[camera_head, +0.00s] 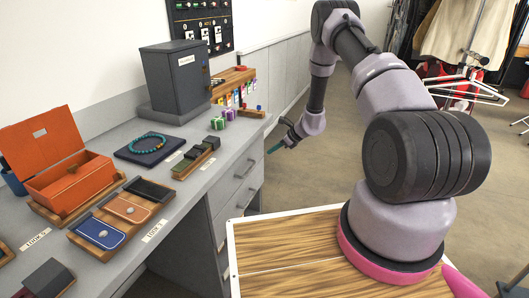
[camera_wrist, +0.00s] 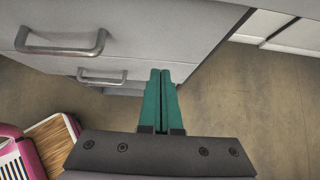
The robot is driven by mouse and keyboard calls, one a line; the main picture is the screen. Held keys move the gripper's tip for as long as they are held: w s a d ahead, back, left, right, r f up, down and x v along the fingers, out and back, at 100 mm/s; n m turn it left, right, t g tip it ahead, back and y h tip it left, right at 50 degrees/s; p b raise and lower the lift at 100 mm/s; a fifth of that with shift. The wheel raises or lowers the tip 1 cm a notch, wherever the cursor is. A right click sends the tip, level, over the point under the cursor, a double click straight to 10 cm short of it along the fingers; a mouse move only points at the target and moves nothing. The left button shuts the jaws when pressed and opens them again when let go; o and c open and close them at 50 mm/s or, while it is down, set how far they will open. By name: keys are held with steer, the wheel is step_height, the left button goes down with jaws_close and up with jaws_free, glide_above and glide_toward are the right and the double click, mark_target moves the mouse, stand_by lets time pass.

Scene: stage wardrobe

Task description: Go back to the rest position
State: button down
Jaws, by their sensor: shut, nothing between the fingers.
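My gripper (camera_head: 276,149) hangs off the front edge of the counter in the head view, beside the drawers and clear of them. In the wrist view its two green fingers (camera_wrist: 161,100) lie together, shut and empty. My arm reaches up from its base on the wooden-topped platform and bends down to the gripper.
The grey counter (camera_head: 205,178) carries an open orange box (camera_head: 70,180), a dark cabinet (camera_head: 177,82), a bracelet on a pad (camera_head: 150,150) and card trays (camera_head: 124,208). Drawer handles (camera_wrist: 62,42) stick out near the gripper. A clothes rack with hangers (camera_head: 470,85) stands right. Open floor (camera_head: 325,165) lies between.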

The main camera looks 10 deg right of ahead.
steer(key=v, duration=0.8)
steer(key=s+a+r+n, duration=0.2)
steer(key=s+r+n, duration=0.1)
steer(key=r, duration=0.7)
steer(key=s+a+r+n, duration=0.1)
steer(key=s+r+n, duration=0.25)
steer(key=r, duration=0.65)
steer(key=s+a+r+n, duration=0.2)
steer(key=s+r+n, duration=0.15)
steer(key=r, duration=0.75)
steer(key=s+d+r+n+h, duration=0.1)
steer(key=s+r+n, duration=0.2)
steer(key=s+r, duration=0.2)
steer(key=s+d+r+n+t+h, duration=0.1)
steer(key=s+r+n, duration=0.3)
steer(key=s, duration=0.8)
steer(key=s+d+r+n+t+h, duration=0.1)
steer(key=s+r+n+h, duration=0.2)
steer(key=s, duration=0.6)
step_height(320, 180, up, 3)
steer(key=shift+d+f+n, duration=0.15)
steer(key=shift+d+n, duration=0.15)
steer(key=shift+d, duration=0.05)
steer(key=shift+s+a, duration=0.1)
